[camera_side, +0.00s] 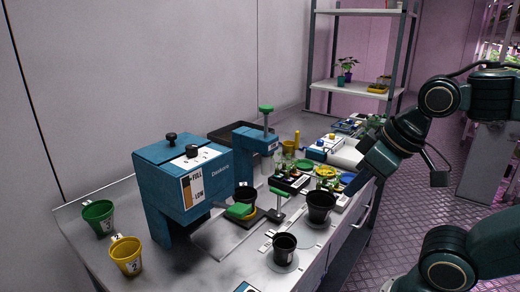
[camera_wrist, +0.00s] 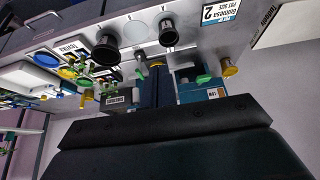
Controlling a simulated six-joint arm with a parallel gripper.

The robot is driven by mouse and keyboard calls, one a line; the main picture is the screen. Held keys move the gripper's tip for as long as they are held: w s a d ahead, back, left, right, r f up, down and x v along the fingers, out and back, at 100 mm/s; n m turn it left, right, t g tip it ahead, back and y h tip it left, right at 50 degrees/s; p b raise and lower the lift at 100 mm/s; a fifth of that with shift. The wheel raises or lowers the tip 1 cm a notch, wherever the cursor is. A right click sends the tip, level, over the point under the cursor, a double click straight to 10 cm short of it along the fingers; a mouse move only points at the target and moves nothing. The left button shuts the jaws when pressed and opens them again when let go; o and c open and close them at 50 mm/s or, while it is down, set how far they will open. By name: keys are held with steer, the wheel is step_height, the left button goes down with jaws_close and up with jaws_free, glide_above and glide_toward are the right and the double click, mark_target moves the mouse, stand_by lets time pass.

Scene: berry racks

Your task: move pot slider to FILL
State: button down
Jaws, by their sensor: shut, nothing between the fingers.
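A blue dispenser (camera_side: 180,178) with a FILL/LOW label stands left of centre in the side view. My gripper (camera_side: 372,164) is shut and empty, above the bench's right side, well apart from the slider. The wrist view shows the blue machines (camera_wrist: 190,85) upside down, beyond a dark bar.
Black pots (camera_side: 320,205) and (camera_side: 285,247) stand at the bench front. Green (camera_side: 99,216) and yellow (camera_side: 127,255) pots stand at the left. Small plants and trays (camera_side: 325,172) crowd the bench right of the press. A shelf rack (camera_side: 350,90) stands behind.

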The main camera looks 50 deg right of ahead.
stand_by(0.3)
steer(key=c, duration=1.5)
jaws_free()
steer(key=shift+o, duration=0.2)
steer(key=shift+w+d+r, duration=0.1)
steer(key=shift+w+r, duration=0.1)
steer(key=shift+w, duration=0.3)
steer(key=n+g, duration=0.2)
steer(key=g, duration=0.3)
glide_above(279, 195)
step_height(279, 195, down, 6)
steer(key=shift+w+d+f+g, duration=0.15)
steer(key=shift+d+f+g, duration=0.15)
steer(key=shift+d+f, duration=0.05)
step_height(279, 195, down, 14)
steer(key=shift+r, duration=0.1)
